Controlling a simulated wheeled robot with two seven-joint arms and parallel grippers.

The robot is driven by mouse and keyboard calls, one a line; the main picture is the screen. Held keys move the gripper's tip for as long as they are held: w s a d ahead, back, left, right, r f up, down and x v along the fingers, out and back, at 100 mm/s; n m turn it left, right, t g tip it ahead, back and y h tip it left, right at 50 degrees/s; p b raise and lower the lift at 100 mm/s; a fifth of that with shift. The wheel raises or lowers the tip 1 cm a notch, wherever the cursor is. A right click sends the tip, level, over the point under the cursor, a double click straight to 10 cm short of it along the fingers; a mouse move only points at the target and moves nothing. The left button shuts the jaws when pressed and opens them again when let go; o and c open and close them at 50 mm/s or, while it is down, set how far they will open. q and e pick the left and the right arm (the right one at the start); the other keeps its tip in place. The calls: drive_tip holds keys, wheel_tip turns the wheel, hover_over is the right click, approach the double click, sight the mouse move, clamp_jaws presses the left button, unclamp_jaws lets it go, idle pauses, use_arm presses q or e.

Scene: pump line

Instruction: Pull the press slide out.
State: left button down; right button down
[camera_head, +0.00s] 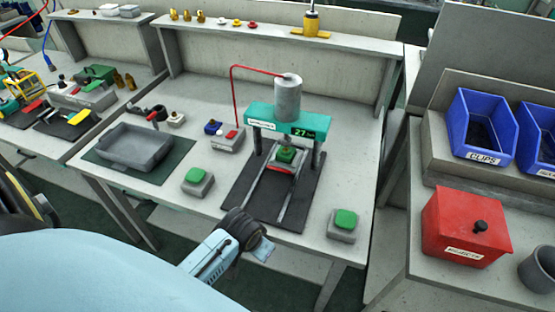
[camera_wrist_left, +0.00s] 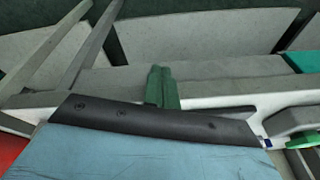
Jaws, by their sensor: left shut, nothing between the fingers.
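The press (camera_head: 290,112) has a teal bridge, a grey cylinder on top and a display reading 27. The press slide (camera_head: 283,166) sits under the bridge between two pale rails on a dark mat. It has a red strip on its front and a green-topped part on it. My left arm's wrist (camera_head: 262,248) is at the table's front edge, below and left of the mat, apart from the slide. Its fingers are hard to make out there. In the left wrist view the green fingers of my left gripper (camera_wrist_left: 162,72) are together and empty. My right gripper is not in view.
Green push buttons stand left (camera_head: 198,175) and right (camera_head: 345,219) of the press. A grey tray (camera_head: 133,148) lies on a green mat at the left. A red box (camera_head: 465,222) and blue bins (camera_head: 482,125) stand at the right. The table's front strip is mostly clear.

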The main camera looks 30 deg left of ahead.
use_arm(q)
drive_tip(key=w+a+r, duration=0.2)
drive_tip(key=w+r, duration=0.2)
drive_tip(key=r, duration=0.5)
drive_tip(key=w+a+r+n, duration=0.2)
drive_tip(key=w+a+r, duration=0.1)
drive_tip(key=w, duration=0.6)
drive_tip(key=w+a+r+n, duration=0.1)
drive_tip(key=w+a+r, duration=0.25)
drive_tip(key=w, duration=0.45)
drive_tip(key=x, duration=0.3)
drive_tip(key=b+x, duration=0.1)
drive_tip(key=x, duration=0.5)
drive_tip(key=shift+w+d+f, duration=0.15)
drive_tip(key=shift+w+d, duration=0.05)
drive_tip(key=shift+w, duration=0.15)
